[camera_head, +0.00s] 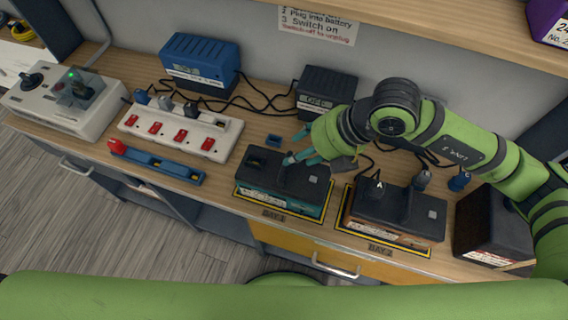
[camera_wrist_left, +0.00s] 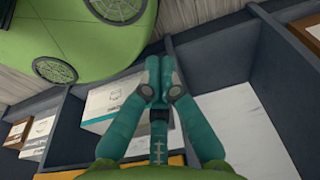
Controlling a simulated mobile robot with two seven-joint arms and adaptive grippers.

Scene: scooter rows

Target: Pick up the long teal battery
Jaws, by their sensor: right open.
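A long battery with a teal side (camera_head: 283,203) and a dark top sits in the yellow-edged left bay on the workbench in the head view. My right gripper (camera_head: 300,159) is over the battery's rear part, close to the raised dark grip on its top. Its teal fingers are open, and part of them is hidden behind the hand. I cannot tell whether they touch the battery. My left gripper (camera_wrist_left: 158,75) shows in the left wrist view with its fingertips together and nothing visible between them, above low open shelves.
An orange-sided battery (camera_head: 390,226) sits in the right bay, with a black unit (camera_head: 490,228) beyond it. A white power strip (camera_head: 180,133), a blue bar with a red end (camera_head: 157,162), a blue charger (camera_head: 200,62) and a black charger (camera_head: 325,90) stand nearby. Cables lie behind the bays.

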